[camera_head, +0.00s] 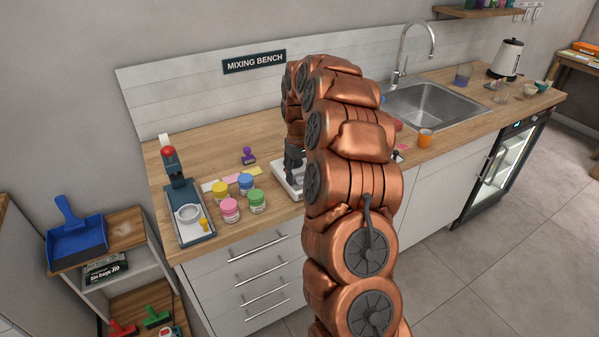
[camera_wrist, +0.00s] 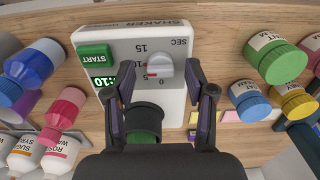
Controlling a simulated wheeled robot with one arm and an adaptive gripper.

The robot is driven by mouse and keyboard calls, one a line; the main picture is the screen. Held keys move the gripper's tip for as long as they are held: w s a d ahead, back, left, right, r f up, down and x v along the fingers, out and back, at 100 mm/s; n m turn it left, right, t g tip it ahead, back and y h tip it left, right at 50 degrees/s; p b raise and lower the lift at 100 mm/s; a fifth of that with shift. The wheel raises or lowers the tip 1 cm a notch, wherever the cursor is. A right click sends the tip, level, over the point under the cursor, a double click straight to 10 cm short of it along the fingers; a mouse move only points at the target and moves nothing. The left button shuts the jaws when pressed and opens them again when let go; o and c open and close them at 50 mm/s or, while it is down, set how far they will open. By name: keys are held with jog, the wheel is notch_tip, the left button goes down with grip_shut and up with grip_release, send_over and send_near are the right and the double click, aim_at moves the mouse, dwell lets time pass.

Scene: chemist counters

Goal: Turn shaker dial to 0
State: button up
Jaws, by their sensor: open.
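The white shaker (camera_wrist: 118,42) lies below my gripper in the wrist view, with its SHAKER label at the top. Its pale grey dial (camera_wrist: 160,70) sits in a scale marked 15, 10, 5 and 0, with a red mark at its left side. I cannot tell the exact setting. The green START button (camera_wrist: 95,57) and a small green display (camera_wrist: 103,82), seemingly showing 10, are at left. My gripper (camera_wrist: 159,76) is open, with one finger on each side of the dial and clear gaps. In the head view, my arm hides most of the shaker (camera_head: 280,182) and the dial.
A dark vessel (camera_wrist: 143,122) with green stands between my fingers, below the dial. Colored jars (camera_head: 231,209) and a blue press-like device (camera_head: 177,192) stand left on the bench. The sink (camera_head: 432,104) is at right.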

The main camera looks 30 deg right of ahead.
jog(key=shift+f, duration=0.2)
grip_shut()
dwell(0.4)
